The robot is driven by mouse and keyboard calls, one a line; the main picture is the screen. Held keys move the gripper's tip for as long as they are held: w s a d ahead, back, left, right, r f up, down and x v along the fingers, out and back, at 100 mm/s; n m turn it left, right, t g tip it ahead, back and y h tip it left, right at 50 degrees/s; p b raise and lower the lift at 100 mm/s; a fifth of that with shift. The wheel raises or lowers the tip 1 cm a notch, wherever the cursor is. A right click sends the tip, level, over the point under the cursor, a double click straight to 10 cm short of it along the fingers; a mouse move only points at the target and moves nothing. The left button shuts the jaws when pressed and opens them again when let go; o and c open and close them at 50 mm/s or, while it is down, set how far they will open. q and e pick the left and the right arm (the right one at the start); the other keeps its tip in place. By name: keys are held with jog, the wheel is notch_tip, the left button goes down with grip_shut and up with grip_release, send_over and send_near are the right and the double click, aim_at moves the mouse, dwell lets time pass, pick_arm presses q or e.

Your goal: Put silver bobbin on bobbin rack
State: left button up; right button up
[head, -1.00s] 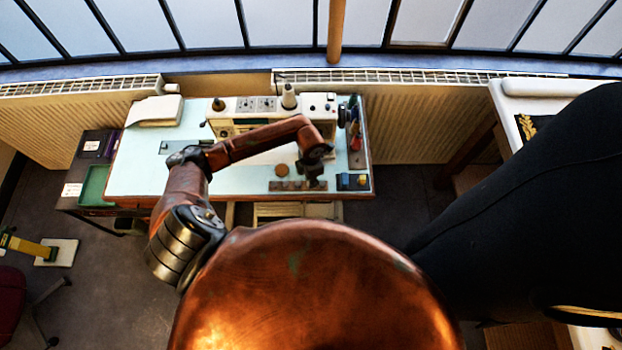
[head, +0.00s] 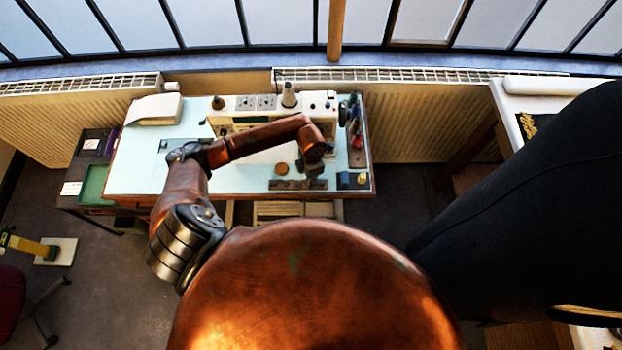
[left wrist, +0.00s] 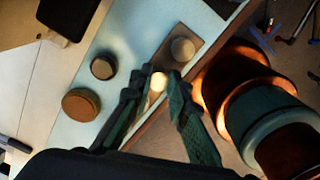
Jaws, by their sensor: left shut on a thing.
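The bobbin rack (head: 288,185) is a brown strip near the front edge of the pale blue table, and part of it shows in the left wrist view (left wrist: 203,37). My left gripper (head: 315,174) is over the rack's right part. In the left wrist view, my left gripper (left wrist: 156,84) is shut on the bright silver bobbin (left wrist: 158,81), which shows between the fingertips. A greyish round piece (left wrist: 182,48) sits on the rack just beyond it. I cannot tell whether the held bobbin touches the rack. My right gripper is not in view.
A round brown tin (head: 281,168) stands behind the rack, and a small dark round piece (left wrist: 103,67) is near it. A blue block (head: 344,180) is right of the rack. The sewing machine (head: 245,104) stands behind. The table's left part is largely clear.

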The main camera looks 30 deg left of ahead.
pick_arm(q)
jog(key=o, duration=0.9)
jog(key=shift+c, duration=0.2)
jog(key=shift+r, duration=0.2)
notch_tip(320, 180, up, 12)
jog(key=shift+f, duration=0.15)
